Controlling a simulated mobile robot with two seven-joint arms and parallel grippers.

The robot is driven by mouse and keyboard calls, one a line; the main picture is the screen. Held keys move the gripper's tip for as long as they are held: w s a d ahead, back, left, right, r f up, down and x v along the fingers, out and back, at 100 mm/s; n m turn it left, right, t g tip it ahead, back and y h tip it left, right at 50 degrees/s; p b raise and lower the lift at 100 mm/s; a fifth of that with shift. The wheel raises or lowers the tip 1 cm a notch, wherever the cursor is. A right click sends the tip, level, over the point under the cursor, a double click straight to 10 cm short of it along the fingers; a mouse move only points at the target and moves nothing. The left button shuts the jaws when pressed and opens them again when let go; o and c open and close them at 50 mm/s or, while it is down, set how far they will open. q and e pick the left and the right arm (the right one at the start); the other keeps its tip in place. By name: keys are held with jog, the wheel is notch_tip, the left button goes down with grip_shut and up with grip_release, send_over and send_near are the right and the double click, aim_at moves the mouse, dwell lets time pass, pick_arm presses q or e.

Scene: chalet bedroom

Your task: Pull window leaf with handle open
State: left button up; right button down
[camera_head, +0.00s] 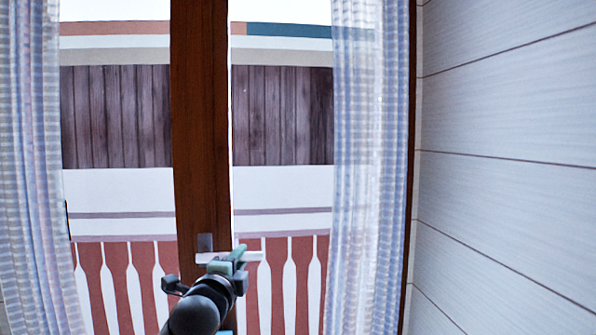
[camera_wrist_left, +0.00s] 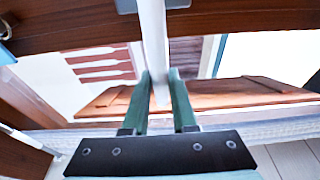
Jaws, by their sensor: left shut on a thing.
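The window leaf's dark brown wooden frame (camera_head: 200,120) runs upright in the middle of the head view, and part of it crosses the top of the left wrist view (camera_wrist_left: 85,30). A white lever handle (camera_head: 253,256) lies level in the head view, with a grey base plate (camera_head: 204,242) on the frame. My left gripper (camera_head: 238,256) is at the handle, low in the head view. In the left wrist view, the green fingers (camera_wrist_left: 160,92) are shut around the handle bar (camera_wrist_left: 153,40). My right gripper is out of view.
Sheer blue-white curtains hang at the left (camera_head: 35,160) and right (camera_head: 370,160) of the window. A pale panelled wall (camera_head: 505,160) stands on the right. A building with a red railing (camera_head: 300,280) shows through the glass.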

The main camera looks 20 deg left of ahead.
pick_arm(q)
grip_shut()
jog(key=shift+s+d+n+g+y, duration=0.3)
jog(key=shift+s+d+n+y, duration=0.2)
jog(key=shift+s+d+y, duration=0.55)
jog(key=shift+s+d+h, duration=0.15)
jog(key=shift+s+h, duration=0.05)
jog(key=shift+h, duration=0.05)
jog(key=shift+s+d+n+g+y, duration=0.3)
jog(key=shift+s+d+n+y, duration=0.3)
jog(key=shift+s+d, duration=0.6)
jog(key=shift+w, duration=0.1)
jog(key=shift+s+d+n+g+y, duration=0.2)
jog(key=shift+s+d+y, duration=0.25)
jog(key=shift+d, duration=0.3)
jog(key=shift+s+d+n+g+y, duration=0.2)
jog(key=shift+s+d+y, duration=0.15)
jog(key=shift+s+d, duration=0.3)
jog(key=shift+d, duration=0.1)
